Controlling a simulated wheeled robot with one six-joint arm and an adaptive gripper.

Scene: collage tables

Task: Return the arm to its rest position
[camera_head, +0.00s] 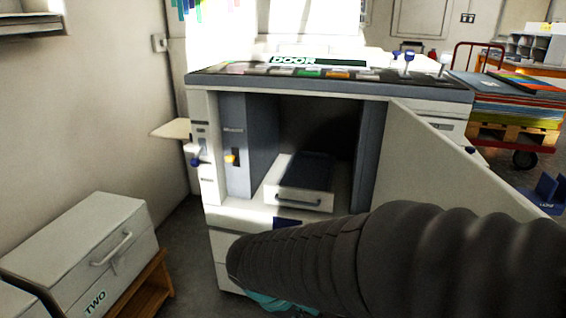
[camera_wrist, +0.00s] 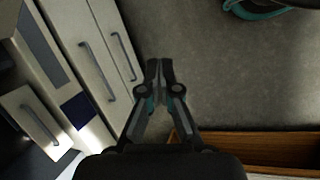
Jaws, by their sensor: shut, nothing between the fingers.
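In the wrist view my gripper (camera_wrist: 160,66) is shut with nothing between its fingertips. It hangs over the grey floor (camera_wrist: 215,85), apart from the white drawer fronts (camera_wrist: 92,65) at its left. In the head view my dark, ribbed arm reaches from the right edge across the front of the white cabinet (camera_head: 212,190). The arm hides the gripper's fingers there. The cabinet's door (camera_head: 440,160) stands open to the right, and a small drawer (camera_head: 300,197) inside is pulled out.
A white case marked TWO (camera_head: 75,250) sits on a wooden stand (camera_head: 150,290) at the lower left. The stand's wooden edge also shows near the gripper in the wrist view (camera_wrist: 255,145). A cart with stacked sheets (camera_head: 515,95) stands at the right. Floor shows between case and cabinet.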

